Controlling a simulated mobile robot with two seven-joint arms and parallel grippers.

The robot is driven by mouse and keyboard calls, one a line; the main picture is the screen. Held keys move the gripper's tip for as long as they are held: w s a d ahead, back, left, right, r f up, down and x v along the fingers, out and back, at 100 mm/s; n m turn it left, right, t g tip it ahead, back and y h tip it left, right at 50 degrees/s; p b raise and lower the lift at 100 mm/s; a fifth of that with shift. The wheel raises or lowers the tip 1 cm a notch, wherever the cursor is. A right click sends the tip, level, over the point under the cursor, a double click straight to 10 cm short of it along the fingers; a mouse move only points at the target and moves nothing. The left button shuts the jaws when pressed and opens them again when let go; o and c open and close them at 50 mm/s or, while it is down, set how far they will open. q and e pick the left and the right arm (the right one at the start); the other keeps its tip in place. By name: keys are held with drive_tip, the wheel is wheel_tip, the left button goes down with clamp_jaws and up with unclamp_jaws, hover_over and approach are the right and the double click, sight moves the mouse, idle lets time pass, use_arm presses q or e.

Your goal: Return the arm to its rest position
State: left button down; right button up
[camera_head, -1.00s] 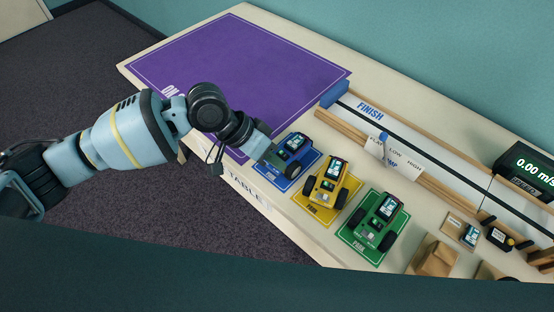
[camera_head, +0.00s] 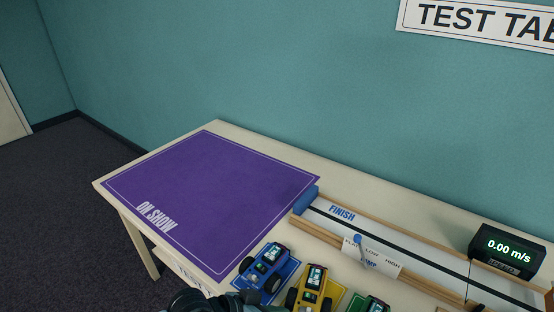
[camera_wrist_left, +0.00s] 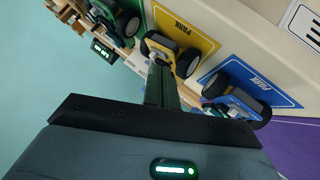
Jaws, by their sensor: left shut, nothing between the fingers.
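My left gripper (camera_wrist_left: 162,68) shows in the left wrist view, shut with nothing between its fingers. Its tips overlap the view of the yellow car (camera_wrist_left: 185,62); I cannot tell how far apart they are. In the head view only a dark part of my left arm shows at the bottom edge, below the blue car (camera_head: 264,265); the gripper is not clear there. My right gripper is not in view.
The blue car, yellow car (camera_head: 312,285) and green car (camera_head: 373,305) sit on parking mats along the table's front. A bare purple mat (camera_head: 215,195) lies at left. The wooden-railed track (camera_head: 340,213) and speed display (camera_head: 508,250) are at right.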

use_arm(q)
drive_tip(key=s+a+f+n+t+y, duration=0.1)
drive_tip(key=s+a+f+y, duration=0.1)
drive_tip(key=s+a+f, duration=0.2)
drive_tip(key=s+a+f+n+t+y+p, duration=0.1)
drive_tip(key=s+a+f+n+t+y, duration=0.1)
drive_tip(key=s+a+f, duration=0.3)
drive_tip(key=s+a+f+n+t+y+p, duration=0.1)
drive_tip(key=s+a+f+y, duration=0.3)
drive_tip(key=s+a, duration=0.7)
drive_tip(key=s, duration=0.2)
drive_tip(key=shift+s+f+n+t, duration=0.3)
drive_tip(key=shift+s+n+t, duration=0.1)
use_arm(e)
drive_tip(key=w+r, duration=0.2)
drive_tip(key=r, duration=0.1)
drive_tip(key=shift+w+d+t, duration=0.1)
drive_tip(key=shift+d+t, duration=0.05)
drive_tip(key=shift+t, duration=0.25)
